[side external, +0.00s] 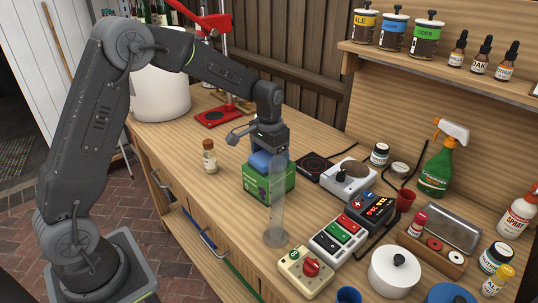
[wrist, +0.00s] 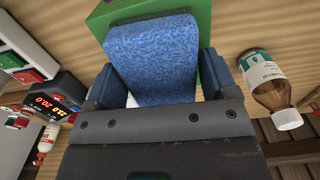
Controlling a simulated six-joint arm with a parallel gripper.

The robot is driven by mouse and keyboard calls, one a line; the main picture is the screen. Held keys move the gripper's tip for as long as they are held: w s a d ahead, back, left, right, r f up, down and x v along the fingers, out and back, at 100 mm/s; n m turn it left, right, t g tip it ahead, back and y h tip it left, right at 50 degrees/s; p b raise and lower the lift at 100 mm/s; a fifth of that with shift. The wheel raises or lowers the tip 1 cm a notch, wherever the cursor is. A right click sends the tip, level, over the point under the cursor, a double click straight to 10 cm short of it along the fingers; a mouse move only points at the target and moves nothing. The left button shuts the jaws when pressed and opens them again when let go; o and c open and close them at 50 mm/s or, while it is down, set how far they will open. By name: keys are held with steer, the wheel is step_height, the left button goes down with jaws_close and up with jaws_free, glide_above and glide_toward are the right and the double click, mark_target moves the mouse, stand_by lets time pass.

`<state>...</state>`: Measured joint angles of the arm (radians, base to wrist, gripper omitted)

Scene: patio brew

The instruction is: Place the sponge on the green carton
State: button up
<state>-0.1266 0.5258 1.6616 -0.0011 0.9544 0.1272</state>
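The blue sponge (wrist: 155,55) sits between the two fingers of my gripper (wrist: 160,82), and both fingers appear to press on its sides. In the side view the sponge (side external: 266,160) is directly over the green carton (side external: 262,190), partly hidden by my gripper (side external: 268,150). The carton stands on the wooden bench. In the wrist view the carton (wrist: 203,20) shows behind the sponge's far end and right side. I cannot tell whether the sponge touches the carton's top.
A clear upright cylinder (side external: 277,215) stands just in front of the carton. A brown bottle (side external: 209,156) stands to its left and shows in the wrist view (wrist: 270,88). A scale (side external: 348,177) and switch boxes (side external: 338,237) lie to the right. The bench's front left is bare.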

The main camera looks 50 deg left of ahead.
mark_target(269, 154)
steer(key=shift+o, duration=1.1)
steer(key=shift+r, duration=0.1)
step_height(269, 154, up, 12)
steer(key=s+d+r+t, duration=0.1)
steer(key=s+d+r, duration=0.15)
steer(key=s, duration=0.35)
steer(key=s+d+r+t, duration=0.1)
steer(key=s+r+t, duration=0.15)
steer(key=s, duration=0.35)
steer(key=s+d+f+t, duration=0.2)
steer(key=s+f, duration=0.1)
steer(key=s, duration=1.1)
steer(key=shift+d, duration=0.2)
